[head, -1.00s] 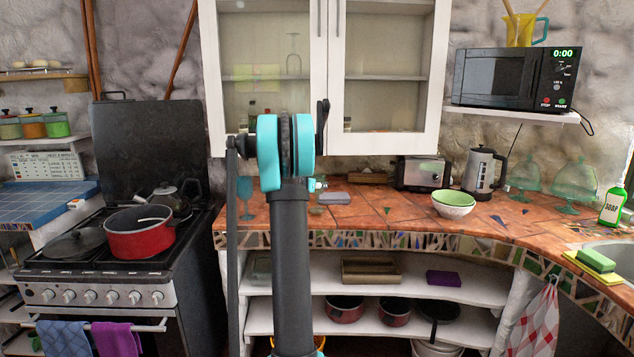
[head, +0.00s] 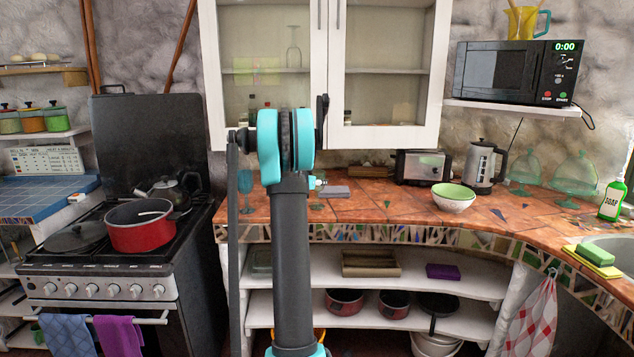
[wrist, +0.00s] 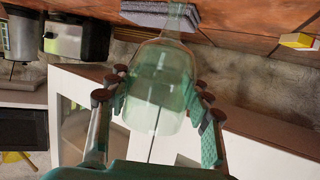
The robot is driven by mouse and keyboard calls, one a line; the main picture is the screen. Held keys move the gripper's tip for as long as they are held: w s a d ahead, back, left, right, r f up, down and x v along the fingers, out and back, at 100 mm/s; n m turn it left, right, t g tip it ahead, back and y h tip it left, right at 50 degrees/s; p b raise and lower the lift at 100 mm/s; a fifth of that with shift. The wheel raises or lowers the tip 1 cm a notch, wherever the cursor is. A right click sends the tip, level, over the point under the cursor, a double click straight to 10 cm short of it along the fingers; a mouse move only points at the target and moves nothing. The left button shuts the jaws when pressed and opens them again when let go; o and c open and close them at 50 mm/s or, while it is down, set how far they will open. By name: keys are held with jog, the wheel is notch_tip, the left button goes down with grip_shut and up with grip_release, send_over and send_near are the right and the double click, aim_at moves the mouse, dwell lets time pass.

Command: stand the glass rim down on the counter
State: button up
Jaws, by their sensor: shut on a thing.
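A clear greenish stemmed glass (wrist: 160,88) is between the fingers of my gripper (wrist: 160,100) in the wrist view, which looks upside down. The fingers are shut around its bowl. Its stem points to the picture's top, toward the counter, so the glass looks foot down. In the head view my arm hides most of it; a greenish foot (head: 317,206) shows just right of the arm, at the tiled counter (head: 390,208). I cannot tell if the foot touches the counter.
Another teal stemmed glass (head: 245,182) stands left of my arm. A grey block (head: 335,191) lies close to the held glass on the right. A bowl (head: 454,198), toaster (head: 422,168) and kettle (head: 484,167) stand farther right. A wall cabinet (head: 386,138) hangs above.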

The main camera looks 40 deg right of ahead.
jog(key=o, duration=1.3)
jog(key=shift+o, duration=0.2)
jog(key=shift+f, duration=0.1)
jog(key=v, duration=1.2)
